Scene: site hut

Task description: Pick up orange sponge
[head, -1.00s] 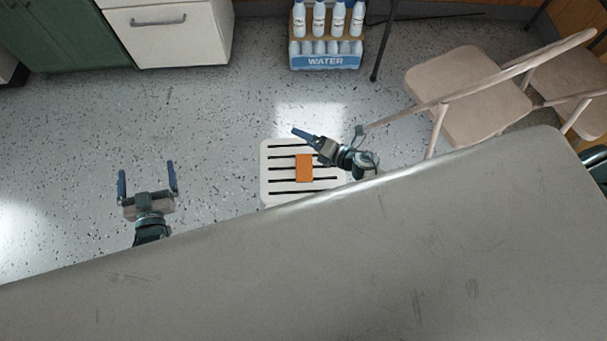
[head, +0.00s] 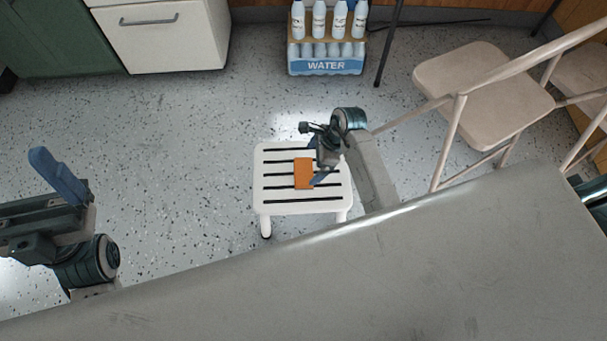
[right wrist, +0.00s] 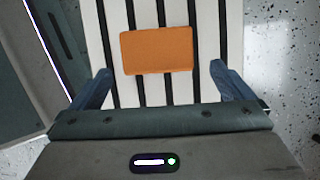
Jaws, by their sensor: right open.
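The orange sponge (head: 303,174) lies on a white slatted stool (head: 300,208) beyond the table edge. In the right wrist view the sponge (right wrist: 157,50) lies across the dark slots of the stool, ahead of the fingers and centred between them. My right gripper (right wrist: 160,85) is open, with one blue finger on each side and nothing between them. In the head view my right gripper (head: 318,178) is over the stool, just right of the sponge, and partly hides the stool top. My left gripper (head: 60,178) is at the left edge, only partly in view; its jaw opening is unclear.
A grey table (head: 380,280) fills the foreground. A folding chair (head: 480,95) stands right of the stool. A water bottle crate (head: 326,66) and a white drawer cabinet (head: 165,40) are at the back. The speckled floor left of the stool is clear.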

